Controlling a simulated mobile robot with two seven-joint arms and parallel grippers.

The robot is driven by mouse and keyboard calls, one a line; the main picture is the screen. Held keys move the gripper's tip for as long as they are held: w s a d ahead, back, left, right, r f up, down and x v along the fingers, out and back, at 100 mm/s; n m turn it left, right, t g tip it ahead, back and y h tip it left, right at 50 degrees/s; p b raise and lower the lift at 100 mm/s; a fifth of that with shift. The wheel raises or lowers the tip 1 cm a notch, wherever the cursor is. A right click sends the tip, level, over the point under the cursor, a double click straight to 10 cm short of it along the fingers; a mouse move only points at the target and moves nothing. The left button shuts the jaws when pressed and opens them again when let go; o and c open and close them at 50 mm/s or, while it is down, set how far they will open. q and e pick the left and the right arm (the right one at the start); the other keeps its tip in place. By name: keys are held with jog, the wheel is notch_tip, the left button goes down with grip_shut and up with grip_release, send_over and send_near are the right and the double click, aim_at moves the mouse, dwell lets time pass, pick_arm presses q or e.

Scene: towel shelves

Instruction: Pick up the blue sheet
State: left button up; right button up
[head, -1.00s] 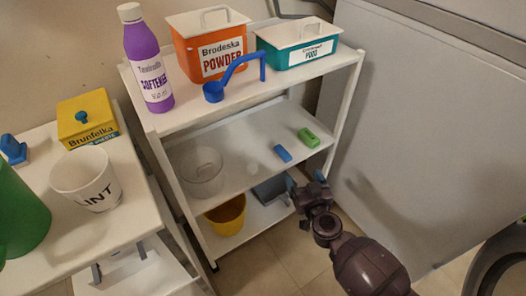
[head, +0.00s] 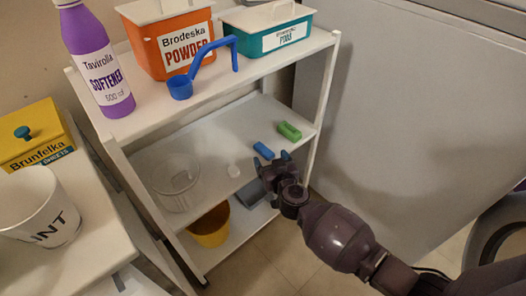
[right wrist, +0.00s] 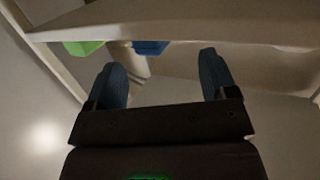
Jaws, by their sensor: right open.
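The blue sheet (head: 263,150) looks like a small blue block lying on the middle shelf (head: 215,143) of the white rack. It also shows in the right wrist view (right wrist: 150,47), partly cut off by the shelf edge, beyond the gap between the fingers. My right gripper (head: 271,162) is open and empty at the front edge of the middle shelf, just in front of the blue sheet. Its two fingers also show apart in the right wrist view (right wrist: 165,78). My left gripper is not in view.
A green block (head: 289,130) lies right of the blue sheet. A clear container (head: 174,184) and a small white piece (head: 233,170) are to the left. A yellow bucket (head: 210,226) stands below. The top shelf (head: 250,60) overhangs with containers. A grey panel (head: 410,120) stands at right.

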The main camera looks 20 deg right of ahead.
aim_at(267, 152)
jog(key=w+b, duration=0.1)
jog(key=w+f, duration=0.1)
jog(key=w, duration=0.1)
jog(key=shift+w+d+f+b, duration=0.1)
jog(key=shift+d+f+b, duration=0.1)
jog(key=shift+b, duration=0.15)
jog(key=shift+w+r, duration=0.2)
jog(key=shift+w, duration=0.4)
jog(key=shift+r, duration=0.1)
jog(key=c, duration=1.3)
jog(key=shift+r, duration=0.1)
